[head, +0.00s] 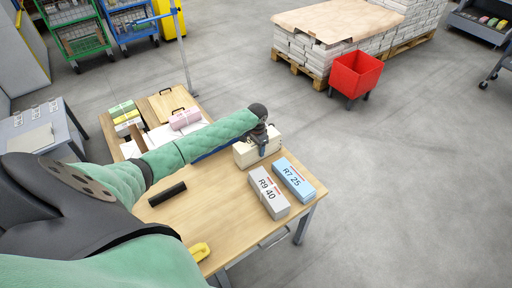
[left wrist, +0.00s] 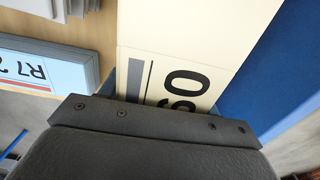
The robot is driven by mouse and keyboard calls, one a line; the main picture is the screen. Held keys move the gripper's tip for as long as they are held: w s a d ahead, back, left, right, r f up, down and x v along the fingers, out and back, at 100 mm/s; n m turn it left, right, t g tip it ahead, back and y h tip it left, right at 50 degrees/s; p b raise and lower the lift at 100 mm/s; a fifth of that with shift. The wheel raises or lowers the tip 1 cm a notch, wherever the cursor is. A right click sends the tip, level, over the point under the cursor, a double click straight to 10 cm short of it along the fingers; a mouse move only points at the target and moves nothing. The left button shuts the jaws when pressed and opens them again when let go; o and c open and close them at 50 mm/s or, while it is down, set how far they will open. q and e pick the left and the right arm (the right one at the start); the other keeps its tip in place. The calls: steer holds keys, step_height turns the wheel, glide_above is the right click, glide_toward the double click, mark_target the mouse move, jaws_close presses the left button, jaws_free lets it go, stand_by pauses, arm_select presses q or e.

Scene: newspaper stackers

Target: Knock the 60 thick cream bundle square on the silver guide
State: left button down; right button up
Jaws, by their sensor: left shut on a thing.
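The thick cream bundle (head: 245,154) is at the far right part of the wooden table, partly covered by my left gripper (head: 262,149). In the left wrist view the cream bundle (left wrist: 180,45) runs up from the jaws, with a grey bar and large dark digits partly hidden by the gripper. My left gripper is shut on the bundle. Whether the bundle touches the table is not clear. A blue surface (left wrist: 290,75) lies beside it in the left wrist view. I cannot make out a silver guide; my left arm covers that area. My right gripper is not in view.
A grey bundle marked R9 40 (head: 268,196) and a light blue bundle marked R7 25 (head: 293,180) lie near the table's right edge. A black bar (head: 168,194), a yellow tool (head: 200,252) and a pink bundle (head: 185,118) are also on the table (head: 225,215).

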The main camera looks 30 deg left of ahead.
arm_select(q)
steer(key=shift+w+d+r, duration=0.15)
steer(key=shift+w+d, duration=0.05)
steer(key=shift+w, duration=0.25)
steer(key=shift+w+r+p, duration=0.15)
steer(key=shift+w+p, duration=0.05)
steer(key=shift+p, duration=0.2)
stand_by(2.1)
steer(key=shift+s, duration=0.1)
steer(key=shift+s+a+p, duration=0.35)
steer(key=shift+s+p, duration=0.5)
steer(key=shift+s+a+p, duration=0.3)
steer(key=shift+s+p, duration=0.5)
steer(key=shift+r+p, duration=2.85)
steer(key=shift+p, duration=0.2)
